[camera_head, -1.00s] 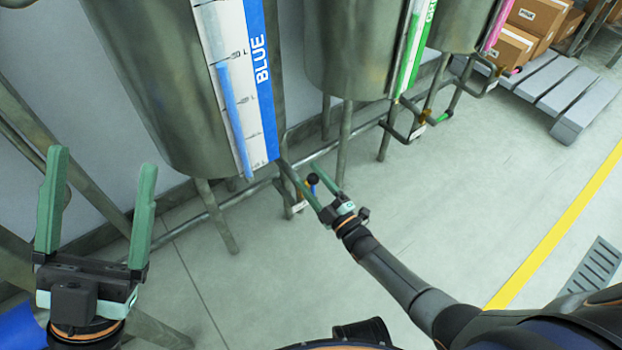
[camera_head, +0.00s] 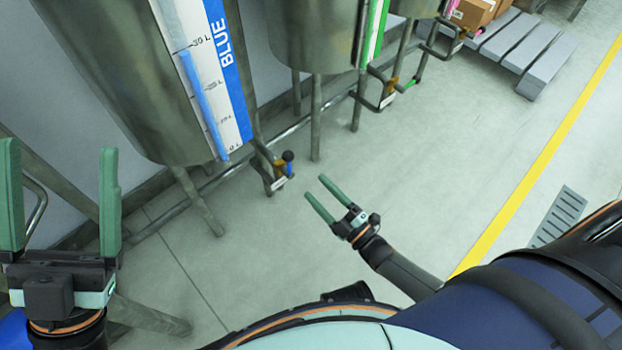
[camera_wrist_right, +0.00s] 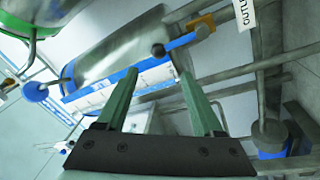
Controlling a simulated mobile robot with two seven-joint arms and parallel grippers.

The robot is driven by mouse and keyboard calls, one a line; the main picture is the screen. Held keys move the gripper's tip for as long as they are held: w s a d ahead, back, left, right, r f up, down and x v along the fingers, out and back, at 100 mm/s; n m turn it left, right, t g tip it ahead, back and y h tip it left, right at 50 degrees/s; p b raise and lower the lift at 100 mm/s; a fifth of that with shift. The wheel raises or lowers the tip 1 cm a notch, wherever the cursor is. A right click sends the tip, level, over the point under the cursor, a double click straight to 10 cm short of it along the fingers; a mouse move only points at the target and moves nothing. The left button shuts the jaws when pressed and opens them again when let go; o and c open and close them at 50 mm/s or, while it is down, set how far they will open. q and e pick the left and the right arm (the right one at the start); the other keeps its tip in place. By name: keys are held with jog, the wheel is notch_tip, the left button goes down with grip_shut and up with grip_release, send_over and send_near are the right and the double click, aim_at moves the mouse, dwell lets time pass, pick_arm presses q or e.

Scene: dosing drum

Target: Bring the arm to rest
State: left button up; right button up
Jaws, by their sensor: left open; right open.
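My right gripper (camera_head: 320,200) is open and empty in the head view. It is over the floor, to the right of and apart from the blue drum's outlet valve (camera_head: 280,168) with its dark round knob. My right arm runs from it to the lower right. My left gripper (camera_head: 60,200) is open and empty at the left edge of the head view.
The steel drum with the BLUE label (camera_head: 228,50) stands at upper left, its gauge showing a blue column. The green-marked drum (camera_head: 310,35) stands to its right. Pipes and legs run below them. Boxes sit on a pallet (camera_head: 520,50) at upper right. The middle floor is clear.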

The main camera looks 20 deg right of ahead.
pick_arm(q)
jog(key=shift+a+r, duration=0.1)
dwell(0.3)
